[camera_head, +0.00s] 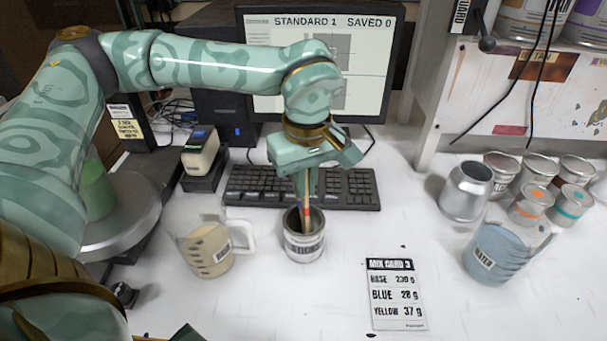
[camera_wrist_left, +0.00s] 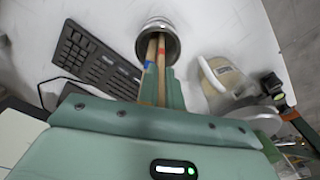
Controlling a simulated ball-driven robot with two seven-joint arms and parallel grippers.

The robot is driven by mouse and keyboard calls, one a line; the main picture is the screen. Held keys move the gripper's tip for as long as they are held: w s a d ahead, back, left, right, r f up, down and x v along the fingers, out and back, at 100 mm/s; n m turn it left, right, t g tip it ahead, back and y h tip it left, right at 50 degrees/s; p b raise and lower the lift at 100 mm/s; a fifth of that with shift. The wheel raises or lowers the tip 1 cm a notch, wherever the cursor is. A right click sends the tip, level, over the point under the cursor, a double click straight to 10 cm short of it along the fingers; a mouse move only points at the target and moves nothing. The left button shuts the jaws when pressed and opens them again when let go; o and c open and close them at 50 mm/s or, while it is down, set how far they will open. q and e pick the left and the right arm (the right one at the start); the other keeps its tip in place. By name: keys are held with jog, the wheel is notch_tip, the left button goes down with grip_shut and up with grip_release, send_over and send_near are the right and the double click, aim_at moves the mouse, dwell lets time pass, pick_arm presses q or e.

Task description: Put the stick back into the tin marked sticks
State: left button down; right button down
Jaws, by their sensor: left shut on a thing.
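The metal tin (camera_head: 303,246) with a dark label stands upright on the white bench; the label's lettering is too small to read surely. My left gripper (camera_head: 306,190) is above the tin, pointing down, shut on a wooden stick (camera_head: 304,218). The stick's lower end reaches into the tin's mouth. In the left wrist view, the tin (camera_wrist_left: 158,26) lies beyond the fingers, and two sticks side by side show, one with a blue mark (camera_wrist_left: 149,68) and one with a red mark (camera_wrist_left: 161,50). Which is held is unclear. My right gripper is not in view.
A jug (camera_head: 205,245) of cream liquid stands close left of the tin. The keyboard (camera_head: 300,187) and monitor are behind. A mix card (camera_head: 396,293) lies to the right. A jug (camera_head: 490,250) of blue liquid and several cans stand at the right.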

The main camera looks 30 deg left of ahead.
pick_arm(q)
jog(key=shift+s+a, duration=0.15)
jog(key=shift+s, duration=0.15)
jog(key=c, duration=1.5)
grip_release()
jog(key=shift+w, duration=0.25)
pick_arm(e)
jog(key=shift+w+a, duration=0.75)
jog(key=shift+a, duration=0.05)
